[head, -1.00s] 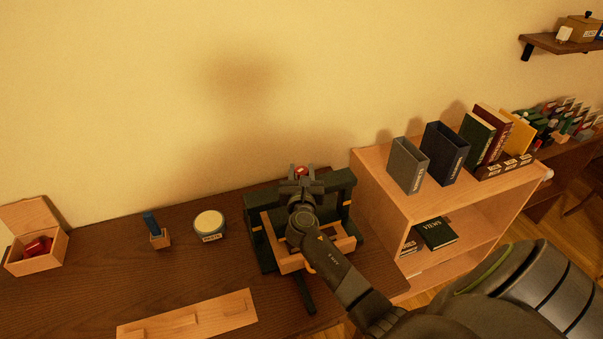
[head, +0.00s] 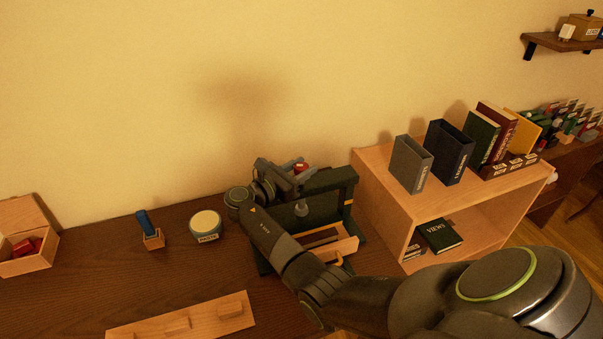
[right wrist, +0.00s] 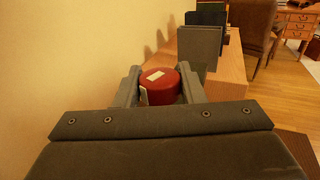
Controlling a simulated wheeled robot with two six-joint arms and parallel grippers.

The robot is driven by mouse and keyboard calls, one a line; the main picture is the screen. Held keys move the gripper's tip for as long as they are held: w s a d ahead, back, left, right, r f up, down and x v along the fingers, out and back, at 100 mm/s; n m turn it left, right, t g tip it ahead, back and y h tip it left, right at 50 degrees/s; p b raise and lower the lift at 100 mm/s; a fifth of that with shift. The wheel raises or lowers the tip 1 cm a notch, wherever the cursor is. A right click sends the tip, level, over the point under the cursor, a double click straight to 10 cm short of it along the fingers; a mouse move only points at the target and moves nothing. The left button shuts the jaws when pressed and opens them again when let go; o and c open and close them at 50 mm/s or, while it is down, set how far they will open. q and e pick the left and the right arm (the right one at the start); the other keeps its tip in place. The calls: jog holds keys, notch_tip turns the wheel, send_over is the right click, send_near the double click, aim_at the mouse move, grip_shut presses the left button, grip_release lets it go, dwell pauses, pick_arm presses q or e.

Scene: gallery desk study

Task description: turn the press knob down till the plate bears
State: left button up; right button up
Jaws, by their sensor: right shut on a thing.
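The press is a dark green frame (head: 328,184) on the desk, with a light wood tray (head: 345,246) in its lower part. Its red knob (head: 302,167) sits on top of the crossbar, partly hidden by my fingers. My right gripper (head: 296,170) reaches it from the left in the head view. In the right wrist view the red knob (right wrist: 160,88), with pale marks on its top and side, is between both fingers, which are shut on it. A grey part (head: 301,208) hangs below the crossbar; I cannot tell whether the plate bears on anything. My left gripper is not in view.
A wooden shelf unit (head: 404,213) with books and slipcases stands close to the right of the press. A round labelled tin (head: 206,226), a small holder with a blue item (head: 148,229) and a wooden board (head: 182,322) lie to the left. My right forearm crosses the press front.

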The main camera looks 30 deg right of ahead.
jog(key=shift+f+m+g+b, duration=0.1)
jog(key=shift+m+g+b, duration=0.25)
jog(key=shift+m+g, duration=0.4)
jog(key=shift+g, duration=0.45)
jog(key=o, duration=1)
jog(key=shift+c, duration=0.2)
jog(key=a+b, duration=0.4)
jog(key=a, duration=1.3)
jog(key=shift+s+a+b, duration=0.25)
jog(key=shift+b, duration=0.15)
